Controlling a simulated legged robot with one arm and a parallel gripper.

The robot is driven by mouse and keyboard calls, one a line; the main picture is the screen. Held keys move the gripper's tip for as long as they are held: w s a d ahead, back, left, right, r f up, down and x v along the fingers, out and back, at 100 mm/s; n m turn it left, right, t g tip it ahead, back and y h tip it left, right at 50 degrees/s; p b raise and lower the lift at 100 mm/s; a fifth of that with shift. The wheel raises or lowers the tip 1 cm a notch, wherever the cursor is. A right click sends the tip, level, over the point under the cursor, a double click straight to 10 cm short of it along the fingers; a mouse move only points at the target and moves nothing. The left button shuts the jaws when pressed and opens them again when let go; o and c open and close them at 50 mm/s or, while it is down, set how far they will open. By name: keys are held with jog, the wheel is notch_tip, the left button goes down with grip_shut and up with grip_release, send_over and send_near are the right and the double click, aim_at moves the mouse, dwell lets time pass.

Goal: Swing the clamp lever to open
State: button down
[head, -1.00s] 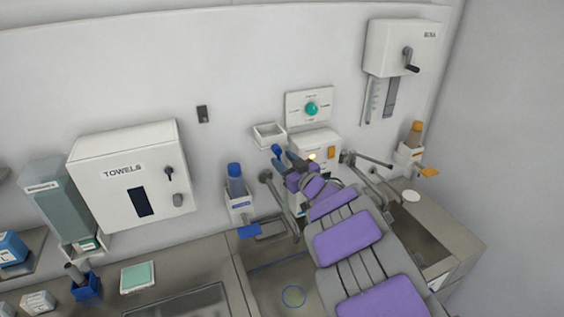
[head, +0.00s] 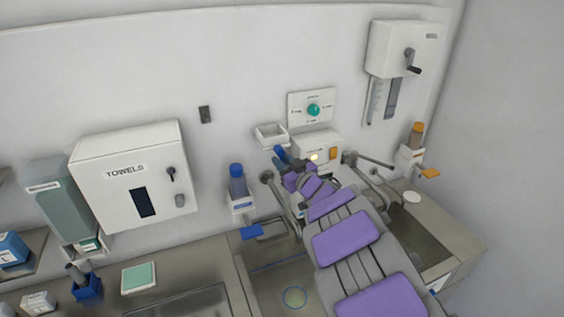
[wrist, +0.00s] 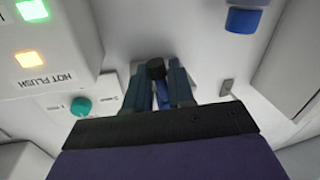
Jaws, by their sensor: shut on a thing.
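My gripper (head: 282,158) is at the wall end of my purple and grey arm in the head view, just below a small white tray. In the wrist view its two dark teal fingers (wrist: 156,88) are shut on a narrow blue lever (wrist: 163,97) with a black end (wrist: 155,69). The lever sits between the fingers, which partly hide it. The rest of the clamp and its mount cannot be made out. In the head view my gripper and arm cover this spot.
A white box (head: 317,144) with an orange patch and a panel with a teal knob (head: 313,109) are close to my gripper. A blue-capped bottle (head: 237,182) stands to the left. Grey rails (head: 370,160) are on the right. Counter (head: 215,260) lies below.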

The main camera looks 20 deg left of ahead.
jog(key=shift+a+r+n, duration=0.15)
jog(key=shift+n, duration=0.25)
jog(key=n, duration=0.3)
jog(key=shift+w+d+r+h, duration=0.2)
jog(key=shift+w+d+h, duration=0.1)
jog(key=shift+d, duration=0.1)
jog(key=shift+w+d+r+n, duration=0.1)
jog(key=shift+d+r+n, duration=0.05)
jog(key=shift+n, duration=0.75)
jog(key=c, duration=1.3)
grip_release()
jog(key=shift+o, duration=1)
jog(key=shift+w+a+g+h, duration=0.1)
jog(key=shift+a+g+h, duration=0.1)
jog(key=shift+g+h, duration=0.1)
jog(key=shift+d, duration=0.1)
